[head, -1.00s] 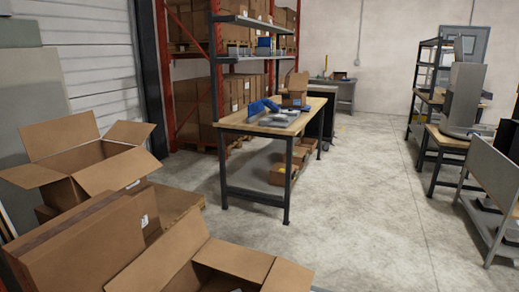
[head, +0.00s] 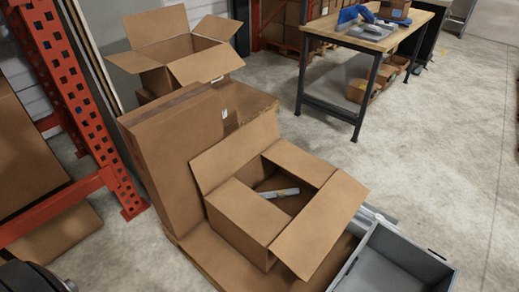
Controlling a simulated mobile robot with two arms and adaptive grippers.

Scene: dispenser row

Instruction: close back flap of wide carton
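An open brown carton (head: 240,228) stands in the lower middle of the head view on a flat brown surface. One flap (head: 235,152) stands up and leans outward at its far left. Another flap (head: 320,225) slopes outward at the right. A pale grey item (head: 278,193) lies inside. A second open carton (head: 160,80) stands farther back with several flaps spread outward. I cannot tell for certain which carton is the wide one. Neither of my grippers shows.
A tall closed carton (head: 175,150) stands directly left of the front carton. A grey open bin (head: 385,262) is at its right. An orange rack (head: 75,100) is at the left. A workbench (head: 385,38) stands at the back. The floor at right (head: 440,150) is clear.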

